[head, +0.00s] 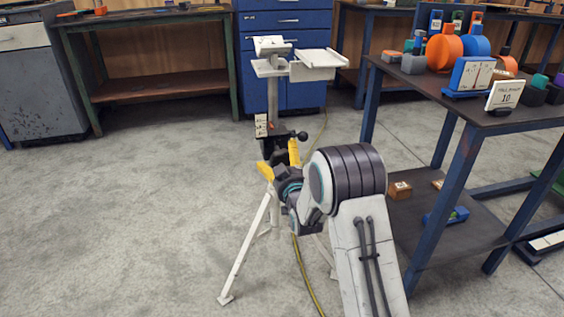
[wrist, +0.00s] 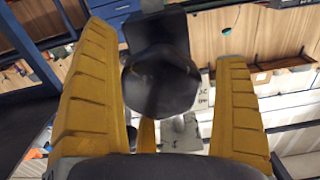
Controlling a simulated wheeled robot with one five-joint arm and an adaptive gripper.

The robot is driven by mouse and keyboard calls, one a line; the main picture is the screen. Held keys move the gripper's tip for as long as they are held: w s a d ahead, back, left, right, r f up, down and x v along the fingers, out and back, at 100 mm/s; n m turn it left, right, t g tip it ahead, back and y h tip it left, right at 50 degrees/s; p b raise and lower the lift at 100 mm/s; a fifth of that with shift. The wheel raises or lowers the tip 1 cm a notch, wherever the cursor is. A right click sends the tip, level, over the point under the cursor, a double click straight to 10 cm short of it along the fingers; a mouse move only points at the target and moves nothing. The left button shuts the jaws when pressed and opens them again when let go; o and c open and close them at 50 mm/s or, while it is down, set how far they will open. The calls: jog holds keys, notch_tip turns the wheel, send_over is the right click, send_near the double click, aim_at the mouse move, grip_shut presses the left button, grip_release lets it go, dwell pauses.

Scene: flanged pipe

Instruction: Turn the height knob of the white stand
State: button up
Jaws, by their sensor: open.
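The white stand (head: 273,100) stands upright in the middle of the head view on splayed white legs, with a small tray at its top. Its dark height knob and clamp (head: 276,145) sit partway up the post, partly hidden by my gripper. In the wrist view the dark faceted knob (wrist: 160,85) lies between my two yellow fingers, with a black block (wrist: 157,35) behind it. My gripper (head: 280,162) is open, and in the wrist view (wrist: 166,50) gaps show between each finger and the knob. I see no contact with the knob.
A dark workbench (head: 480,118) with blue legs and several colored items stands close on the right. A blue drawer cabinet (head: 290,50) stands behind the stand. A yellow cable (head: 305,275) runs along the floor. The concrete floor (head: 120,220) is clear on the left.

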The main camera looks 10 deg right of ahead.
jog(key=c, duration=1.2)
jog(key=shift+f, duration=0.1)
jog(key=m, duration=0.5)
jog(key=shift+m, duration=0.3)
jog(key=m, duration=0.5)
jog(key=shift+a, duration=0.1)
jog(key=m, duration=1)
jog(key=shift+m, duration=0.4)
jog(key=shift+m, duration=0.3)
